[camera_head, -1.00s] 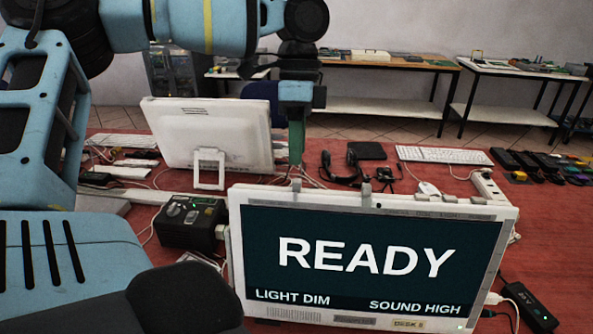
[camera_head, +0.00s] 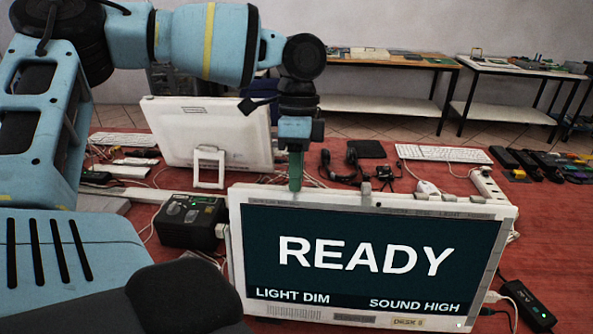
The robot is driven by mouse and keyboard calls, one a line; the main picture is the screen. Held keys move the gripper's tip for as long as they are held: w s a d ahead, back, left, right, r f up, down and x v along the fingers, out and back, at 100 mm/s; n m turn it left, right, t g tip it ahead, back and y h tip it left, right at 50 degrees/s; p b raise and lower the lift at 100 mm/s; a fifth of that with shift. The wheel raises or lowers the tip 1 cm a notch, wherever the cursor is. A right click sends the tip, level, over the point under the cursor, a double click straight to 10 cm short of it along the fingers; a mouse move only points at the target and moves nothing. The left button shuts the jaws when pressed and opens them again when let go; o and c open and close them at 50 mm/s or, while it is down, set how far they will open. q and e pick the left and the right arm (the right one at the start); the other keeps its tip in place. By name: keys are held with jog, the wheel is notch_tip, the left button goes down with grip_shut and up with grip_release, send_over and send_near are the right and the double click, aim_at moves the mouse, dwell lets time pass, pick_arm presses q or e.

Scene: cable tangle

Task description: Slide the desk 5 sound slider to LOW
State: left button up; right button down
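The desk monitor (camera_head: 375,250) faces me at the front, with a small label (camera_head: 407,322) on its lower bezel that seems to read DESK 5. Its screen shows READY, LIGHT DIM and SOUND HIGH. A small grey slider knob (camera_head: 366,189) stands on its top edge, right of my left gripper. The lettering along that edge is too small to read. My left gripper (camera_head: 296,186) points down, its green fingers at the left part of the top edge, hiding the other knob there. The fingers overlap edge-on, so their opening and any contact are unclear. My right gripper is out of view.
A second white monitor (camera_head: 215,135) stands behind at left. A black box with knobs (camera_head: 190,221) sits left of the front monitor. A headset, cables and a white keyboard (camera_head: 443,155) lie behind it. The red tabletop (camera_head: 560,225) has free room at right.

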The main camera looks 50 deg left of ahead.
pick_arm(q)
grip_shut()
